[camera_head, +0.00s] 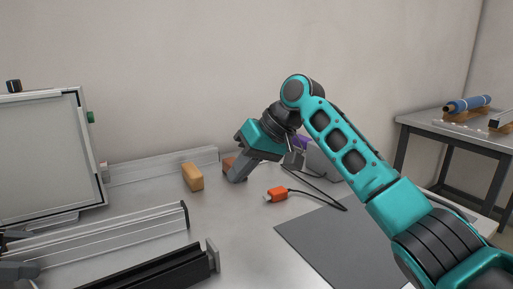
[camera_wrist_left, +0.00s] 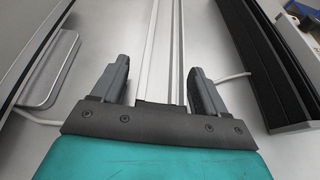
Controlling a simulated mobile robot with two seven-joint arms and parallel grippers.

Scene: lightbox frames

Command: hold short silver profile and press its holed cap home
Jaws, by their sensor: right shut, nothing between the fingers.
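A silver profile (camera_head: 110,238) lies at the lower left of the head view, with a dark cap (camera_head: 185,213) at its right end. I cannot make out a hole in this cap or whether it is fully seated. In the left wrist view the silver profile (camera_wrist_left: 166,45) runs between the fingers of my left gripper (camera_wrist_left: 160,78), which is open with a gap beside the profile. The left gripper (camera_head: 32,269) is only partly in the head view. My right gripper (camera_head: 236,178) is shut and empty, pointing down at the back of the table.
A black profile (camera_head: 150,272) with a grey end plate (camera_head: 213,255) lies in front. A wooden block (camera_head: 192,177) and a brown block (camera_head: 228,163) stand near my right gripper. An orange connector (camera_head: 277,194) with cable lies by a dark mat (camera_head: 335,245). A framed panel (camera_head: 40,150) stands left.

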